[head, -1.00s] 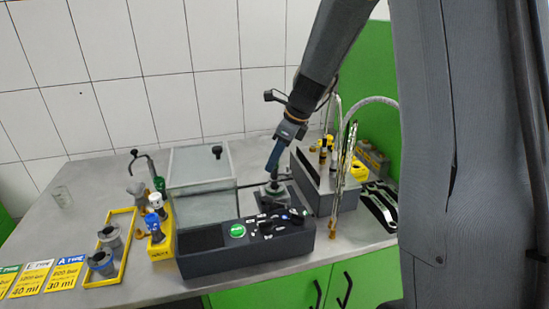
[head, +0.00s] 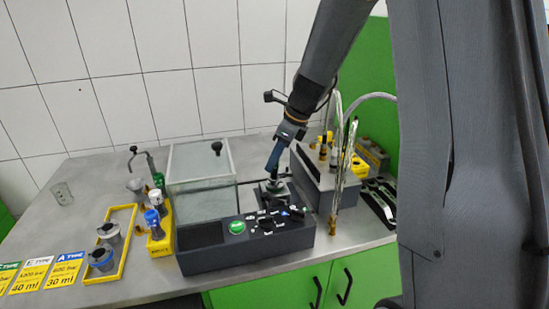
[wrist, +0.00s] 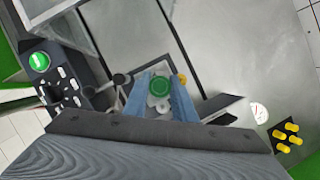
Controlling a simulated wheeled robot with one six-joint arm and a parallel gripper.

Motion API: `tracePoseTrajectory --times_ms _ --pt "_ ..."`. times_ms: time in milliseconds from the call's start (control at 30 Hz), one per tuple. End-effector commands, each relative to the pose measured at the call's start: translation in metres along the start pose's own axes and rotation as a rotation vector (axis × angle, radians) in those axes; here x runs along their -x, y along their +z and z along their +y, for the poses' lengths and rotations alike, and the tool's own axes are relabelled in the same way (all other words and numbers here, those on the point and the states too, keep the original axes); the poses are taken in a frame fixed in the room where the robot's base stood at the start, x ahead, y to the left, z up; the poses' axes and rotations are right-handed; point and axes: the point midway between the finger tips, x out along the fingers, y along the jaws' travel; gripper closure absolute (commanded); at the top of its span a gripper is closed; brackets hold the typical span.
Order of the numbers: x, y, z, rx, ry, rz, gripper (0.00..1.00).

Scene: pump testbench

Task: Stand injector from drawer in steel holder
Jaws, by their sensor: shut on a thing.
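My gripper (head: 272,172) points down at the back right of the dark test unit. Its blue fingers also show in the wrist view (wrist: 161,92), shut around an injector with a round green top (wrist: 159,86). In the head view the fingers and arm mostly hide the injector. A small grey holder (head: 284,193) on a dark base lies directly below the fingers. I cannot tell whether the injector touches it or is seated in it. The drawer cannot be made out.
The dark test unit (head: 215,262) with a green button stands in front, its clear-walled tank (head: 203,200) to the left. A dark box (head: 318,185) and shiny hoses (head: 345,165) stand close on the right. Yellow racks (head: 160,242) are at left.

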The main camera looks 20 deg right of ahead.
Motion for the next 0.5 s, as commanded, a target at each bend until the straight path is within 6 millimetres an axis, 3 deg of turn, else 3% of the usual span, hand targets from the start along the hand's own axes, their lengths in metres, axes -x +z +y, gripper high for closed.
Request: tracePoseTrajectory --times_ms 500 --pt "-0.0056 -0.0023 -0.0003 0.001 -0.001 0.0 1.0"
